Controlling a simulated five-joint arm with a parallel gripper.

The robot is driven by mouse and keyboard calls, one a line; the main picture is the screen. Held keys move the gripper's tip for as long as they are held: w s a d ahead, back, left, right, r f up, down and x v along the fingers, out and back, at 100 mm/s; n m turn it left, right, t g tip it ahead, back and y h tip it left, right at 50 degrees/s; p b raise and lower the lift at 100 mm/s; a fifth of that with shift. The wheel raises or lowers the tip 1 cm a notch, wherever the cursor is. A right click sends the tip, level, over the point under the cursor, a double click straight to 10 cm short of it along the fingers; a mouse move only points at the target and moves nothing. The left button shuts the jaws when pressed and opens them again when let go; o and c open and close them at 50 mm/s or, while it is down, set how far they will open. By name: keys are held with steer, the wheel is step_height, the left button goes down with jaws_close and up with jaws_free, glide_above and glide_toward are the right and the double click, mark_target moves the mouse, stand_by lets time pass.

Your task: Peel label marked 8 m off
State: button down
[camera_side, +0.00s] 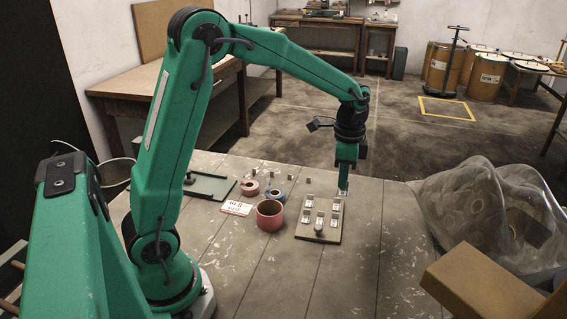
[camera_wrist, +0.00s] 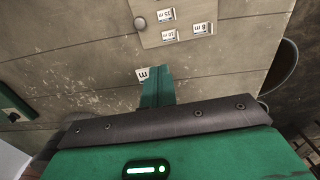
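My gripper (camera_side: 344,187) points down at the far right corner of the label board (camera_side: 313,237). In the wrist view its green fingers (camera_wrist: 156,88) look like one narrow bar, so I cannot tell if they are open or shut. A white label (camera_wrist: 143,73) with an "m" shows at the fingertips, apart from the board's edge; the finger hides its number. I cannot tell whether it is gripped. The label that seems to read 8 m (camera_wrist: 203,28) is on the board, to the right. Labels that seem to read 15 m (camera_wrist: 166,14) and 10 m (camera_wrist: 171,34) are beside it.
A round knob (camera_side: 319,228) stands on the board. A clear bag of rolls (camera_side: 490,215) and a cardboard box (camera_side: 485,290) are to the right. Tabletop in front is free.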

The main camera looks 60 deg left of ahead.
steer(key=shift+r, duration=0.45)
stand_by(0.4)
